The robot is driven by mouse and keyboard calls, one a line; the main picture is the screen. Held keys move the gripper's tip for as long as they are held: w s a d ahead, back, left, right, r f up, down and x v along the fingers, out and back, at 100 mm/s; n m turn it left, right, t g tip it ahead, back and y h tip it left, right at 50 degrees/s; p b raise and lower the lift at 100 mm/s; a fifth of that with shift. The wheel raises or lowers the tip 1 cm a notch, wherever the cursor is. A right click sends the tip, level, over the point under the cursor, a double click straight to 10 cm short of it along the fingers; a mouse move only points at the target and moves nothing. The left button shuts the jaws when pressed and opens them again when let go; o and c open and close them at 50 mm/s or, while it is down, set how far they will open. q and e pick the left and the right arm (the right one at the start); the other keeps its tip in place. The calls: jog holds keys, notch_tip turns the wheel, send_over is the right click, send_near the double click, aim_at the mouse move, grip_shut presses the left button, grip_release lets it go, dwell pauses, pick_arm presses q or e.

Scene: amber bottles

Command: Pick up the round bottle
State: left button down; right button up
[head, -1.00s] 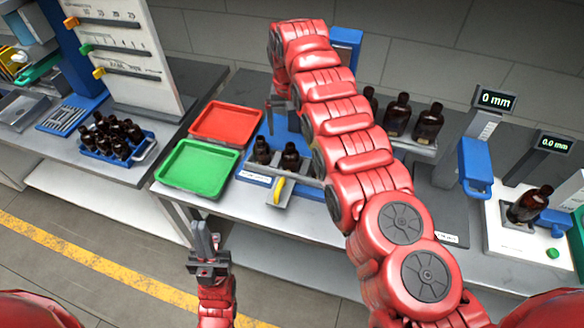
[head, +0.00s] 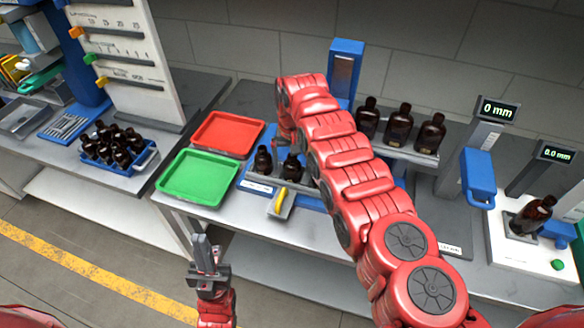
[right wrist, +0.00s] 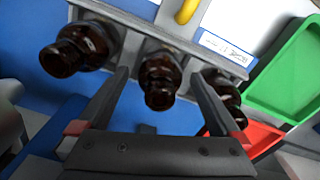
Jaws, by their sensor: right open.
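Three amber bottles stand in the blue-and-grey holder in the right wrist view: a left one (right wrist: 75,48), a middle one (right wrist: 160,80) and a right one (right wrist: 224,88). Two also show in the head view, the left one (head: 263,160) and its neighbour (head: 291,167); my right arm covers the rest. I cannot tell which is the round bottle. My right gripper (right wrist: 161,78) is open above the holder, its fingers on either side of the middle bottle's neck in the picture; contact is not visible. My left gripper (head: 206,250) hangs in front of the bench; its jaw gap is unclear.
A green tray (head: 198,178) and a red tray (head: 228,133) lie left of the holder. More bottles (head: 399,127) stand on a raised shelf behind my right arm. Another bottle (head: 533,214) is on the right device. A blue crate (head: 120,168) holds several bottles.

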jog(key=c, duration=1.5)
jog(key=shift+o, duration=0.2)
jog(key=shift+r, duration=0.15)
